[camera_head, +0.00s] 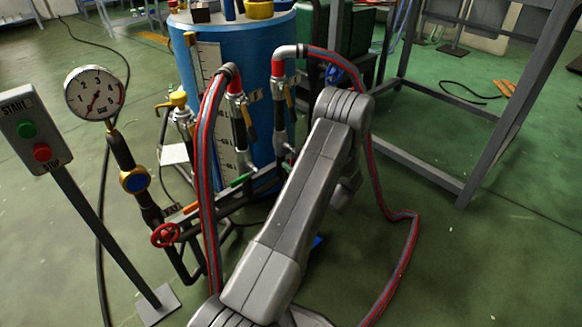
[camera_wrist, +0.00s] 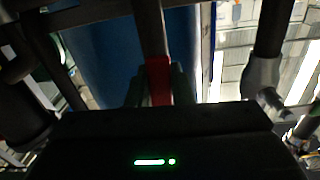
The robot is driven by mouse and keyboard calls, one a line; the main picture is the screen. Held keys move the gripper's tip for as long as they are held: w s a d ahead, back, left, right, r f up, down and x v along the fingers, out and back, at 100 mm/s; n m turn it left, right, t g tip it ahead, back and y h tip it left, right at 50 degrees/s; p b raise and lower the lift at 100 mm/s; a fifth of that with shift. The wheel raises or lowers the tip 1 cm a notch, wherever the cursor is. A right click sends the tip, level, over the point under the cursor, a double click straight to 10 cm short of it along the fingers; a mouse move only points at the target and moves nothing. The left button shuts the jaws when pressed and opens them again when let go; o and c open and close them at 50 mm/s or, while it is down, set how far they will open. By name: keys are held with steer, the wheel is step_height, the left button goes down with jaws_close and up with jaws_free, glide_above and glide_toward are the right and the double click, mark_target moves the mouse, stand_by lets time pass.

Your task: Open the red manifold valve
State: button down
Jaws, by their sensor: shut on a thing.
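A red valve handle (camera_wrist: 158,72) shows in the wrist view, at the end of a grey bar or pipe. My gripper (camera_wrist: 158,92) has its two dark fingers on either side of this red piece and is shut on it. In the head view my arm covers the gripper and the held handle. The pipe manifold (camera_head: 262,186) stands in front of the blue tank, with a green lever (camera_head: 241,180) and an orange-red lever (camera_head: 190,208) on it. I cannot tell the held handle's turn angle.
A red handwheel (camera_head: 165,235) and a pressure gauge (camera_head: 95,93) are at the left, near a start/stop post (camera_head: 36,130). Striped hoses (camera_head: 209,165) loop beside my arm. The blue tank (camera_head: 262,68) stands behind. A grey metal frame (camera_head: 430,175) is at the right.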

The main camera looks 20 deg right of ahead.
steer(key=shift+f, duration=0.1)
steer(key=c, duration=1.3)
jaws_free()
steer(key=p+v, duration=0.3)
steer(key=v, duration=1.1)
steer(key=shift+w, duration=0.2)
steer(key=b+x, duration=0.3)
steer(key=x, duration=1)
steer(key=shift+w+a, duration=0.15)
steer(key=shift+w, duration=0.15)
